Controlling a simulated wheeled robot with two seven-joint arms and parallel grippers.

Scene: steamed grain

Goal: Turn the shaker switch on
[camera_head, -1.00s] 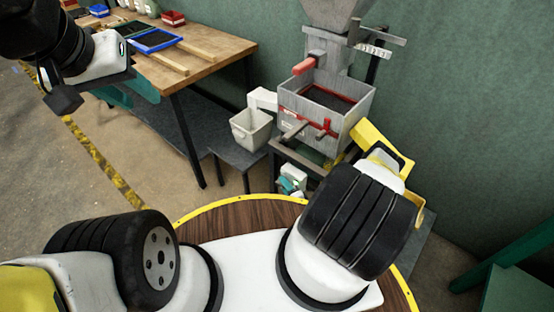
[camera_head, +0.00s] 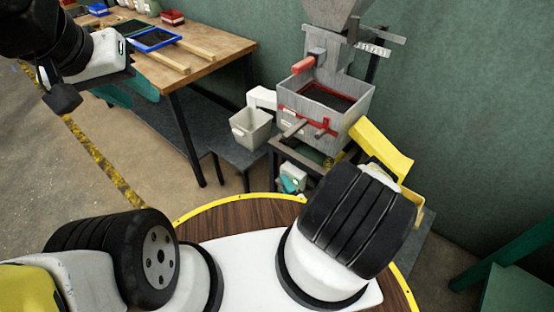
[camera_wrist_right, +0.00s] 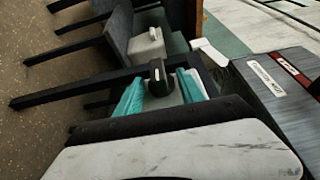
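The shaker switch is a white box (camera_head: 296,174) low on the front of the shaker stand in the head view. The right wrist view shows its dark knob with a pale mark (camera_wrist_right: 157,78). My right gripper (camera_wrist_right: 160,94) is open, its teal fingers on either side of the knob with visible gaps. Whether a finger touches the switch is unclear. In the head view only a bit of this gripper (camera_head: 289,185) shows in front of the box. My left gripper (camera_head: 125,90) is at the upper left, teal fingers apart, empty, away from the switch.
The grey shaker (camera_head: 290,98) with red trim stands above the switch. A wooden table (camera_head: 217,50) with trays stands at the upper left. A green wall (camera_head: 450,110) closes the right side.

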